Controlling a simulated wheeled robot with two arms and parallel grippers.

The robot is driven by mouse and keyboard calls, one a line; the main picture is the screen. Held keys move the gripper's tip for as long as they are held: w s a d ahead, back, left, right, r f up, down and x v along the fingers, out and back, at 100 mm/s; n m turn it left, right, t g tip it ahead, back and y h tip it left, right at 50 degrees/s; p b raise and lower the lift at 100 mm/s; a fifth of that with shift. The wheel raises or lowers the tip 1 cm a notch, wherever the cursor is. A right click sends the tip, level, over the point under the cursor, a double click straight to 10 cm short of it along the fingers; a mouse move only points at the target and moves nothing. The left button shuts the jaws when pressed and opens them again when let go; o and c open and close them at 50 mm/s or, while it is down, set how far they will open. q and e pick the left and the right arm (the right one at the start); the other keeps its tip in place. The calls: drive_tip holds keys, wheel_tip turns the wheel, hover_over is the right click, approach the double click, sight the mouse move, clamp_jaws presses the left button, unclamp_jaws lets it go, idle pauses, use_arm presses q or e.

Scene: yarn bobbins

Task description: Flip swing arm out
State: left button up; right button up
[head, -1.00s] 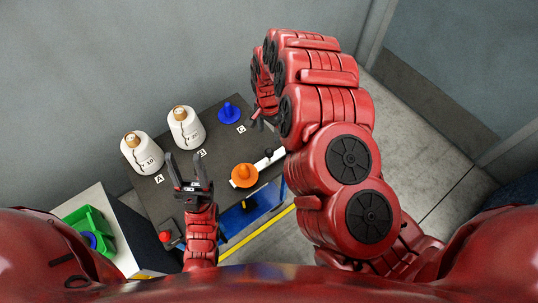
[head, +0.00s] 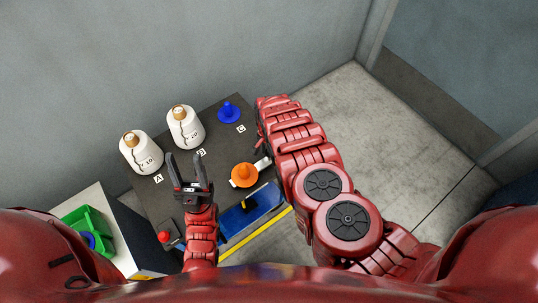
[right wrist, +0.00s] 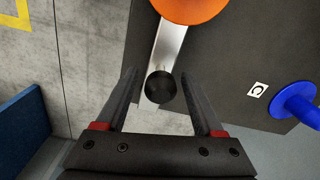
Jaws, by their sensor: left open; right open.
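The swing arm is a flat metal bar (right wrist: 170,42) with a black knob (right wrist: 160,87) at its end and an orange cone holder (head: 244,175) on it. The bar also shows short in the head view (head: 263,163), where my right arm hides its end. In the right wrist view the bar reaches past the dark table's edge. My right gripper (right wrist: 158,72) is open, with the knob between its fingers; I cannot tell whether they touch it. My left gripper (head: 185,158) is open and empty above the table's front left part.
The dark table (head: 217,153) holds two white yarn cones, one at A (head: 141,154) and one at B (head: 186,128), and a blue holder (head: 229,111) at C. A red button (head: 164,237) is at the front left. A green bin (head: 91,224) stands left. A blue panel (head: 252,208) is in front.

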drive_tip(key=shift+f, duration=0.8)
drive_tip(key=shift+a, duration=0.1)
clamp_jaws()
idle(0.9)
